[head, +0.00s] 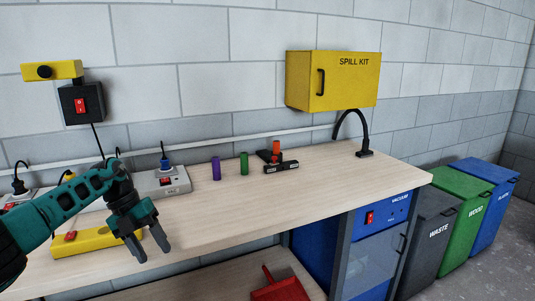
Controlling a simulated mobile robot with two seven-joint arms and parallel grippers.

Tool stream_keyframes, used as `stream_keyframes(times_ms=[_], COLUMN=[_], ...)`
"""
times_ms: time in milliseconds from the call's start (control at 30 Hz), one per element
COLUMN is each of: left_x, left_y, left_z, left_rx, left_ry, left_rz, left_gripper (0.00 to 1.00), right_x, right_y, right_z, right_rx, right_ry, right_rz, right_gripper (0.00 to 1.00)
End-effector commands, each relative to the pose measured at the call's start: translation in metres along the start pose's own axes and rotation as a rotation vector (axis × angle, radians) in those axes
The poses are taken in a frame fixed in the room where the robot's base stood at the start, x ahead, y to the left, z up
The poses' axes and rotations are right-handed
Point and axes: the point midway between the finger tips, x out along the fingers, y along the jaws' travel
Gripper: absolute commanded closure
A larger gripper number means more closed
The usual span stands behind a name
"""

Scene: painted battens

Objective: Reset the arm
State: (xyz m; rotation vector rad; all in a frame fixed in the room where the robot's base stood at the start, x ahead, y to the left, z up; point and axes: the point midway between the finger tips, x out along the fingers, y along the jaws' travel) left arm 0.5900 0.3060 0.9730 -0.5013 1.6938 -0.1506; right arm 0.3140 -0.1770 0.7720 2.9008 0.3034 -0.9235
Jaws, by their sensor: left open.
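My left gripper (152,247) hangs at the front left of the wooden workbench (320,180), with its fingers pointing down and apart. It is open and nothing shows between the fingers. My teal left arm comes in from the left edge and hides part of the bench top behind it. My right gripper is not in the head view.
Close by lie a yellow block (85,243) and a power strip (172,183). Purple (216,168) and green (244,163) cylinders stand mid-bench beside a black fixture (280,167) with an orange-red piece. A yellow spill kit cabinet (335,85) hangs above. The bench's right part is mostly clear.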

Motion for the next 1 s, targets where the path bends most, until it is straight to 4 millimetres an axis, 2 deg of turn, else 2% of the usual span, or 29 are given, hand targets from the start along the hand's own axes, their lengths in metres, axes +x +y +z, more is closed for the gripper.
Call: stream_keyframes(times_ms=[33, 100, 233, 300, 400, 533, 667, 767, 867, 1000], left_x=[0.036, 0.078, 0.143, 0.166, 0.186, 0.197, 0.199, 0.201, 0.207, 0.223], left_y=[-0.021, -0.052, -0.115, -0.143, -0.176, -0.199, -0.198, -0.180, -0.150, -0.094], left_z=[-0.005, -0.013, -0.041, -0.058, -0.081, -0.104, -0.118, -0.126, -0.135, -0.157], left_rx=[0.041, 0.080, 0.090, 0.054, -0.042, -0.241, -0.513, -0.760, -1.031, -1.427], left_ry=[0.014, 0.017, 0.015, 0.011, -0.003, -0.030, -0.069, -0.105, -0.142, -0.194], left_rz=[-0.081, -0.215, -0.504, -0.661, -0.878, -1.129, -1.330, -1.440, -1.507, -1.523], left_gripper=[0.45, 0.45, 0.45, 0.45, 0.45, 0.45, 0.45, 0.45, 0.45, 0.45], right_x=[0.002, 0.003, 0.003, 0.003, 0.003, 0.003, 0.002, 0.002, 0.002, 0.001], right_y=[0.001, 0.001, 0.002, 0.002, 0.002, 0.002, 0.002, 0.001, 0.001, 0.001], right_z=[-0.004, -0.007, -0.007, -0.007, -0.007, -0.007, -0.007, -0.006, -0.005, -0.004], right_rx=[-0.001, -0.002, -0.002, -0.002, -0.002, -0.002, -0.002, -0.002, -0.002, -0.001], right_ry=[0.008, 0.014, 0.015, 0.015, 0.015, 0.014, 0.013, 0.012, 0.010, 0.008], right_rz=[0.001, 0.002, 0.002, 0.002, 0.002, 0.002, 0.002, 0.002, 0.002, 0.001], right_gripper=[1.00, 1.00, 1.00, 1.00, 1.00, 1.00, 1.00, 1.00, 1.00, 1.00])
